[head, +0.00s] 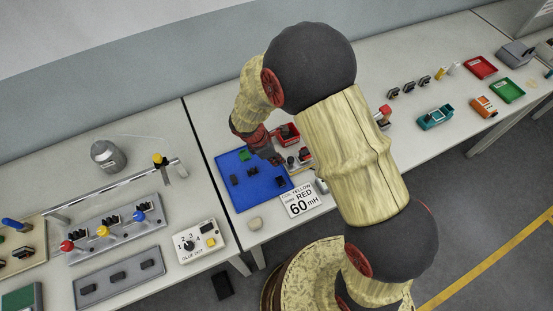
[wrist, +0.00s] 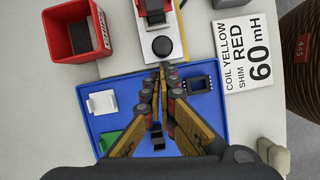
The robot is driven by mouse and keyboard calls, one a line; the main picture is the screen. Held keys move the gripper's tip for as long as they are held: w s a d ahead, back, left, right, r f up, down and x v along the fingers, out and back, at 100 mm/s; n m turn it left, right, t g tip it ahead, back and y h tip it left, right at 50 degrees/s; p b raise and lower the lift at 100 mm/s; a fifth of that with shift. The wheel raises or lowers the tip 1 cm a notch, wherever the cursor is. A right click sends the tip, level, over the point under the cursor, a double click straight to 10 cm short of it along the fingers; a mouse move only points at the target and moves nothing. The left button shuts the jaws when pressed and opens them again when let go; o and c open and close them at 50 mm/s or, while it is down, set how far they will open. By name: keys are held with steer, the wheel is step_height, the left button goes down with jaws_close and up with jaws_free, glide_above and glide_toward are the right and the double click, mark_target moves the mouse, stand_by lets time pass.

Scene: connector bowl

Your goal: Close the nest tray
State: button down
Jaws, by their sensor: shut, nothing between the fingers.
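My gripper (wrist: 162,70) is shut and empty, its fingertips close together over the far edge of the blue tray (wrist: 215,145). Directly ahead of the tips is a white plate with yellow edges and a dark round knob, possibly the nest tray (wrist: 178,54). I cannot tell whether the tips touch it. A red and black block (wrist: 153,10) stands behind the knob. In the head view my gripper (head: 277,160) points down beside this fixture (head: 304,156), which my arm partly hides.
The blue tray holds a white piece (wrist: 103,102), a green piece (wrist: 108,139) and black parts (wrist: 198,84). A red bin (wrist: 77,33) stands left of the fixture, and a sign (wrist: 244,52) reading "coil yellow, shim red, 60 mH" lies right.

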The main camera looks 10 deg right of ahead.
steer(key=w+d, duration=0.1)
steer(key=d, duration=0.3)
steer(key=w+d+p, duration=0.1)
steer(key=d, duration=0.4)
steer(key=w+d+p, duration=0.1)
steer(key=w+d, duration=0.1)
steer(key=d, duration=0.3)
steer(key=shift+d, duration=0.15)
steer(key=shift+a, duration=0.5)
steer(key=a, duration=0.3)
steer(key=shift+s+a+r+p, duration=0.15)
steer(key=shift+s+a+p, duration=0.1)
steer(key=shift+p, duration=0.15)
steer(key=p+v, duration=0.1)
steer(key=v, duration=0.8)
steer(key=shift+r, duration=0.45)
